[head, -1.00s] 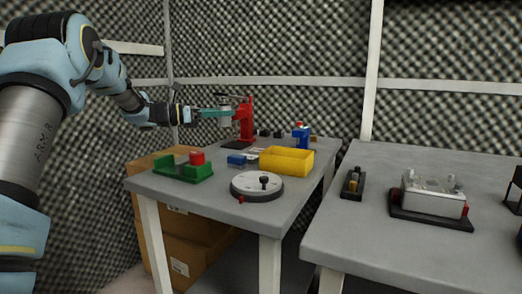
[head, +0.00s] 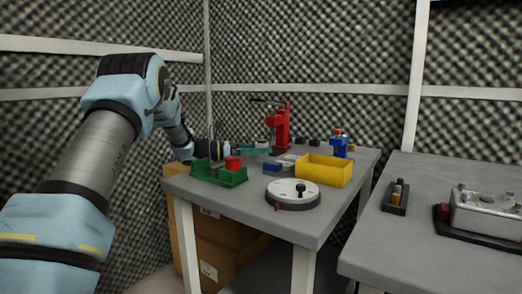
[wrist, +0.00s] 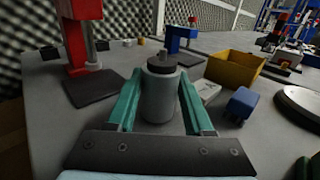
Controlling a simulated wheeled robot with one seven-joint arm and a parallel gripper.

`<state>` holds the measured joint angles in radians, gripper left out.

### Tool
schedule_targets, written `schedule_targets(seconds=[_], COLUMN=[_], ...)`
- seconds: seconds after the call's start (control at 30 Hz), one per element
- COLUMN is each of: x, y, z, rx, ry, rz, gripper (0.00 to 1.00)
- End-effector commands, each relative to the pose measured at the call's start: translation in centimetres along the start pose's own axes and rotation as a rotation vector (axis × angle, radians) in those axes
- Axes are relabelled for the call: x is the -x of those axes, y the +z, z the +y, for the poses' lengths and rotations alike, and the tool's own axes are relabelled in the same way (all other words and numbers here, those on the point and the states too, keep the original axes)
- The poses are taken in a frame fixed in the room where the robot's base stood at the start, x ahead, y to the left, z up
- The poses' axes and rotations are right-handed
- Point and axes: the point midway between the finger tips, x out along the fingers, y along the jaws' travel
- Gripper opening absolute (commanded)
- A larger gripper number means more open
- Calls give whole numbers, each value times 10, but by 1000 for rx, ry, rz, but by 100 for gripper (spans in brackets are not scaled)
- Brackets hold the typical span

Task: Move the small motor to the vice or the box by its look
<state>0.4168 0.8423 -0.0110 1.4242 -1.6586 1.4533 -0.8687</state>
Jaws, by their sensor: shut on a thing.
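The small motor (wrist: 160,95) is a grey cylinder with a darker top and a short shaft stub. It stands upright between the teal fingers of my gripper (wrist: 161,100), which is shut on it. In the head view my gripper (head: 256,148) is low over the back left of the table, and the motor is hard to make out there. A blue vice-like device (head: 340,146) with a red top stands beyond the yellow box (head: 323,170). In the wrist view the blue device (wrist: 181,38) is ahead and the yellow box (wrist: 234,70) is to the right.
A red press (head: 281,128) stands behind my gripper. A green tray (head: 217,174) with a red piece sits in front of it. A small blue block (head: 272,167), a light grey part (head: 287,160) and a round dial plate (head: 292,194) lie nearby. A second table (head: 420,245) is at right.

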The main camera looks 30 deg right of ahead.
Motion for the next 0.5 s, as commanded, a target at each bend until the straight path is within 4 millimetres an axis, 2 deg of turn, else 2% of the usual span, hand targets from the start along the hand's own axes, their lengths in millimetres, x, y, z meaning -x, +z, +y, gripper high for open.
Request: schedule_targets(seconds=[0.17,0.2,0.43,0.5], x=[0,0,0,0], y=[-1,-3,-2,-2], z=[0,0,0,0], rx=[0,1,0,0], ry=[0,0,0,0], rz=[-1,0,0,0], gripper=[0,53,79,82])
